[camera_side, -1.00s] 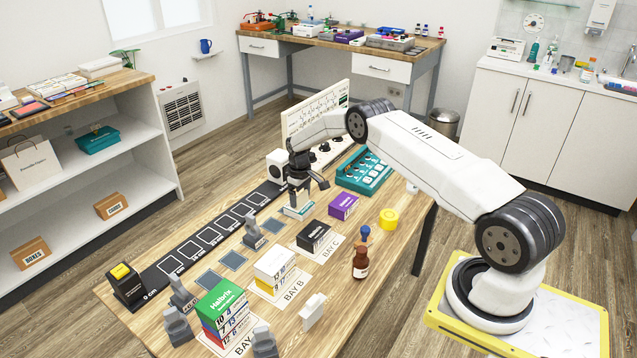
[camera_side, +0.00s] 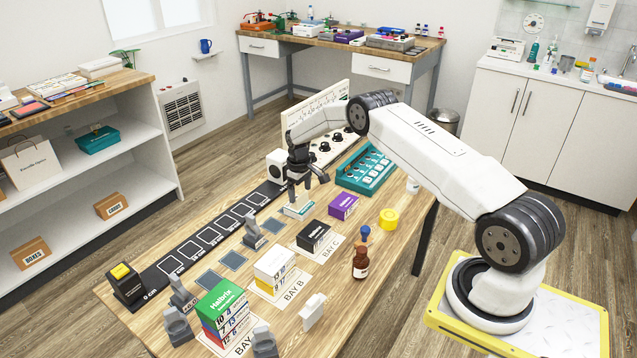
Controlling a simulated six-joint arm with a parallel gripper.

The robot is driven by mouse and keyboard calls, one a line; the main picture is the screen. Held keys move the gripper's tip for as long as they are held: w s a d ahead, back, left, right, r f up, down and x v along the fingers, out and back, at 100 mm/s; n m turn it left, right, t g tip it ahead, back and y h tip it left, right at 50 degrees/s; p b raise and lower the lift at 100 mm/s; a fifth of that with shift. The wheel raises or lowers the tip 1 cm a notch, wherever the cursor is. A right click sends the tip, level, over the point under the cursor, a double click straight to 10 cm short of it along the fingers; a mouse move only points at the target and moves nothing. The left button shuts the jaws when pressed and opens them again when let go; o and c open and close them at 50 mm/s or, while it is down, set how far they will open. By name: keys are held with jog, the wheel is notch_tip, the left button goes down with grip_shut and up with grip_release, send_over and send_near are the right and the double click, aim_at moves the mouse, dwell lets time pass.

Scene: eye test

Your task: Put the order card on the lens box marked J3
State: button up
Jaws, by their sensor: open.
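My gripper (camera_side: 304,189) is open, pointing down above a small white and teal item (camera_side: 299,210) on the table; I cannot tell if they touch. This item may be the order card, but its print is too small to read. The lens boxes are a green-topped stack (camera_side: 222,302) at bay A, a white stack (camera_side: 274,267) at bay B, a black box (camera_side: 314,236) at bay C and a purple box (camera_side: 343,206). I cannot read J3 on any of them.
A brown bottle with a blue top (camera_side: 361,260), a yellow round item (camera_side: 388,219) and a small white block (camera_side: 313,312) stand along the right side. Grey stands (camera_side: 253,231) line the left.

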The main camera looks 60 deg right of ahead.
notch_tip(320, 180, up, 10)
dwell(0.5)
jog(key=shift+f, duration=0.1)
dwell(0.4)
jog(key=s+a+r+t, duration=0.1)
jog(key=s+a+r, duration=0.3)
jog(key=a, duration=0.3)
jog(key=s+a+r, duration=0.4)
jog(key=s+a, duration=0.1)
jog(key=a, duration=0.3)
jog(key=s+a, duration=0.4)
jog(key=s, duration=0.5)
jog(key=s+a+t, duration=0.1)
jog(key=s+a, duration=0.4)
jog(key=s, duration=0.4)
jog(key=shift+s+a+r+t, duration=0.2)
jog(key=shift+a+r+t, duration=0.05)
jog(key=shift+t, duration=0.05)
